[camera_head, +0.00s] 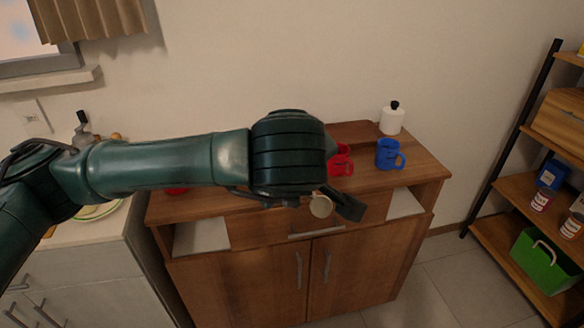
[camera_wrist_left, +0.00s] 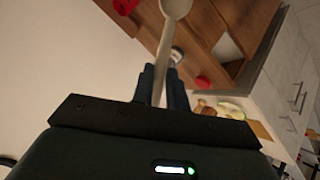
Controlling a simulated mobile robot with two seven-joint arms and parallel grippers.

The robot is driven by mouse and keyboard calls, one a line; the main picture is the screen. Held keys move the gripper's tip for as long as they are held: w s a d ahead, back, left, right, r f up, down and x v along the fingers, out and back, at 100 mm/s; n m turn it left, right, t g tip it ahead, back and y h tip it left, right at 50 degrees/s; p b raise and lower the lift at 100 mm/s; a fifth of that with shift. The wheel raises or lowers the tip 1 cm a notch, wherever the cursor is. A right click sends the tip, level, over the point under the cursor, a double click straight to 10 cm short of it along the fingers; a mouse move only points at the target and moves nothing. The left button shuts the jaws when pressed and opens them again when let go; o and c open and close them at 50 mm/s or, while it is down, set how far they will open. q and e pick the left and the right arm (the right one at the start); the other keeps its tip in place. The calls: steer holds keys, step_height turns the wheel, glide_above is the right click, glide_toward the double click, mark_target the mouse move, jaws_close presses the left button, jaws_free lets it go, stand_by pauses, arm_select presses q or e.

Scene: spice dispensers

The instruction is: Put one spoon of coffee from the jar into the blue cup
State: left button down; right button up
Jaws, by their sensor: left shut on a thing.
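My left gripper (camera_head: 338,204) is in front of the cabinet's front edge, shut on a pale spoon (camera_head: 321,205). In the left wrist view the spoon (camera_wrist_left: 175,8) sticks out from between the fingers (camera_wrist_left: 159,74), bowl away from me; I see no coffee in it. The blue cup (camera_head: 388,154) stands upright on the right of the cabinet top, apart from my gripper. A round, pale-rimmed object, perhaps the jar, shows partly behind the spoon in the left wrist view (camera_wrist_left: 177,55). My arm hides the middle of the cabinet top. My right gripper is not in view.
A red cup (camera_head: 342,161) stands left of the blue cup, and another red object (camera_head: 176,190) shows below my arm. A white container with a black knob (camera_head: 392,119) stands at the back of the wooden cabinet (camera_head: 425,170). A shelf (camera_head: 515,190) is at right.

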arm_select(q)
steer(key=s+a+f+m+g+h, duration=0.1)
steer(key=f+m+g+h, duration=0.3)
steer(key=m, duration=0.4)
steer(key=s+a+f+m+g+h, duration=0.1)
steer(key=a+f+m+g+h, duration=0.3)
steer(key=m, duration=0.4)
steer(key=shift+s+f+m+g+h, duration=0.4)
steer(key=shift+f+g+h, duration=0.2)
steer(key=shift+f+h, duration=0.2)
steer(key=w+a+r+n+t+y, duration=0.3)
steer(key=a+r+n+t+y, duration=0.1)
steer(key=a+n, duration=0.3)
steer(key=w+a+r+n+t+y, duration=0.3)
steer(key=a+r+n+t+y, duration=0.2)
steer(key=n, duration=0.5)
steer(key=shift+w+a+r+y, duration=0.35)
steer(key=shift+a+y, duration=0.05)
steer(key=shift+a, duration=0.85)
